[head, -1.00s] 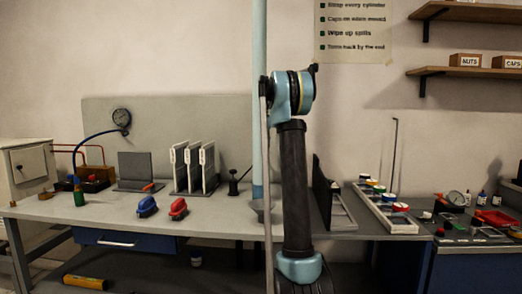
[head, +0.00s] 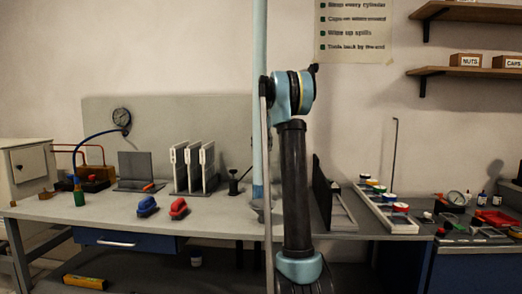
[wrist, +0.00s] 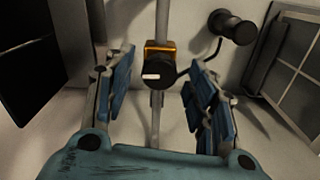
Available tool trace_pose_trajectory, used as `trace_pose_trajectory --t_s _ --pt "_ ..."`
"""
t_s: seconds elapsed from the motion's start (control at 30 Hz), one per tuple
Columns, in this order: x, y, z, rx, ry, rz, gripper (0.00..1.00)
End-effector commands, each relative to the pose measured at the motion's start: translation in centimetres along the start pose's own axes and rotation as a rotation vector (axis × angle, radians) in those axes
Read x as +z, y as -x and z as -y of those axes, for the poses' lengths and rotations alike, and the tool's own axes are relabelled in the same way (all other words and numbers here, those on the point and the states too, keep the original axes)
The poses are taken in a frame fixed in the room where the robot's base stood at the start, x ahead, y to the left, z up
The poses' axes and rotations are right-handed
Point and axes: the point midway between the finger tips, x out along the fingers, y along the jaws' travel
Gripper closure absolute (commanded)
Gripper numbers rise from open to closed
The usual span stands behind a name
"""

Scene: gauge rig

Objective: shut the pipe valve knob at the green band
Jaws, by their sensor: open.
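The valve knob (wrist: 158,71) is a round black knob with a white pointer mark, in the middle of the wrist view. The pointer lies level and points left. An orange fitting (wrist: 160,47) sits behind the knob on a grey vertical pipe (wrist: 157,110). I cannot make out a green band. My gripper (wrist: 160,62) is open, with one blue-padded finger on each side of the knob. There is a gap on both sides, and I cannot tell whether the fingertips reach the knob's depth. I cannot make out the knob or gripper in the head view.
A black crank handle (wrist: 231,27) stands close to the right finger, and a framed panel (wrist: 293,55) is at the right.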

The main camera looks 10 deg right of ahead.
Motion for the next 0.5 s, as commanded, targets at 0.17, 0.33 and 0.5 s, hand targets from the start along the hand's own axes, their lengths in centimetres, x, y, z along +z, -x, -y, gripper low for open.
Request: trace_pose_trajectory --t_s 0.17,0.33,0.5 --pt "0.0 1.3 0.0 0.000 0.000 0.000 0.49" --pt "-0.1 4.1 0.0 0.000 0.000 0.001 0.49" --pt "-0.1 7.1 0.0 0.000 0.000 0.001 0.49"
